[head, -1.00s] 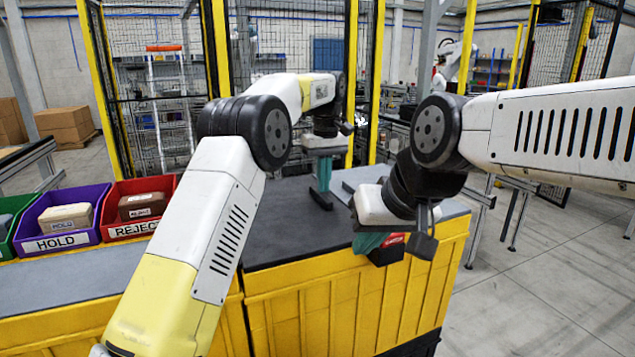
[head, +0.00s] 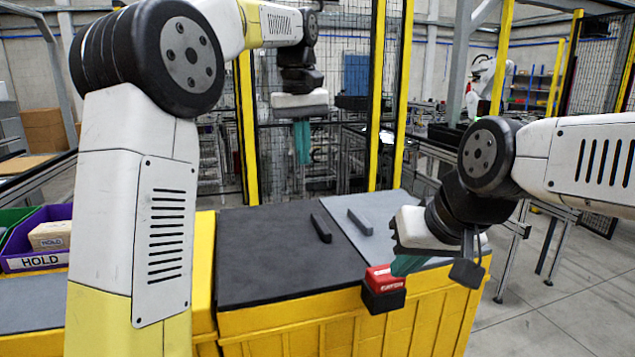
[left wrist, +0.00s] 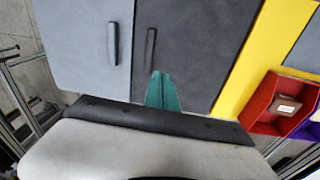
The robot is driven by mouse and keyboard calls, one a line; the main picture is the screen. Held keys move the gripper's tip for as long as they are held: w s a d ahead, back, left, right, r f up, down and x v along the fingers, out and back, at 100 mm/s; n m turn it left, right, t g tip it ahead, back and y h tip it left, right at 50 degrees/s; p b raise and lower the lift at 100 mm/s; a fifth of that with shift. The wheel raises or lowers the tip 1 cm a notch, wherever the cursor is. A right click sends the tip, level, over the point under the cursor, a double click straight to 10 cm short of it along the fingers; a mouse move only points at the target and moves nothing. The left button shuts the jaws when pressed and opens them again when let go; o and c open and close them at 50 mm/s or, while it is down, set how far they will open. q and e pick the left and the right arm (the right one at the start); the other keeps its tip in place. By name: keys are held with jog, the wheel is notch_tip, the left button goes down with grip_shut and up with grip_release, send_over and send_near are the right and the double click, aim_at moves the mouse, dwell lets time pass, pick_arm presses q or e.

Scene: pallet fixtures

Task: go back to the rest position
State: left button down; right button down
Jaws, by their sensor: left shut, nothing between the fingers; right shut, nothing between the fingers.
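My left gripper (head: 302,142) has teal fingers pointing down and is shut and empty. It is raised above the far side of the yellow pallet box (head: 330,325). In the left wrist view its fingers (left wrist: 162,92) are together over the dark top. My right gripper (head: 405,265) is shut and empty at the front right of the box. Its fingertips are close to a red and black block (head: 384,288) at the box's front edge; I cannot tell if they touch. The right fingers are partly hidden by the wrist.
The top has a dark panel (head: 265,265) and a grey panel (head: 385,215), with a black bar (head: 321,228) and a grey bar (head: 360,222). A purple HOLD bin (head: 38,240) is at left. The left wrist view shows a red bin (left wrist: 268,104) with a brown box. Yellow fence posts stand behind.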

pick_arm(q)
jog(key=s+a+f+m+t+h, duration=0.1)
jog(key=s+a+f+t, duration=0.15)
jog(key=s+a, duration=0.45)
jog(key=s+a+f+m+t+h, duration=0.1)
jog(key=s+a+f, duration=0.25)
jog(key=s, duration=0.65)
jog(key=s+a+f+m+t, duration=0.1)
jog(key=s+f+t, duration=0.1)
jog(key=s+f, duration=0.4)
jog(key=shift+s+a, duration=0.35)
jog(key=shift+s, duration=0.2)
jog(key=shift+f, duration=0.1)
